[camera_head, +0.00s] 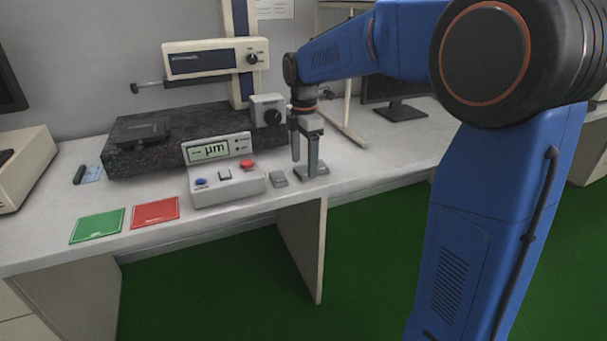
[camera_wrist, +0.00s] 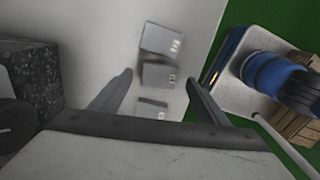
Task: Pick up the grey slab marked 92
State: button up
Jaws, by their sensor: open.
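Grey slabs lie on the white bench. In the wrist view there is an upper slab (camera_wrist: 161,40), a middle slab (camera_wrist: 156,76) and a lower slab (camera_wrist: 151,108). They carry small pale marks that are too blurred to tell for sure which reads 92. In the head view one grey slab (camera_head: 278,179) lies left of my gripper (camera_head: 304,168), and slab surface (camera_head: 322,168) shows beside its right finger. My gripper points down, open, with its fingers spread on either side of the slab row in the wrist view (camera_wrist: 158,78). Nothing is held between them.
A control box with a µm display (camera_head: 226,182) stands just left of the slabs. Behind it is a dark granite block (camera_head: 180,125) with a measuring unit (camera_head: 215,58) above. Green (camera_head: 97,226) and red (camera_head: 155,213) cards lie at the bench's front left. The bench edge is close.

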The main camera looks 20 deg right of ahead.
jog(key=shift+f, duration=0.95)
jog(key=c, duration=1.2)
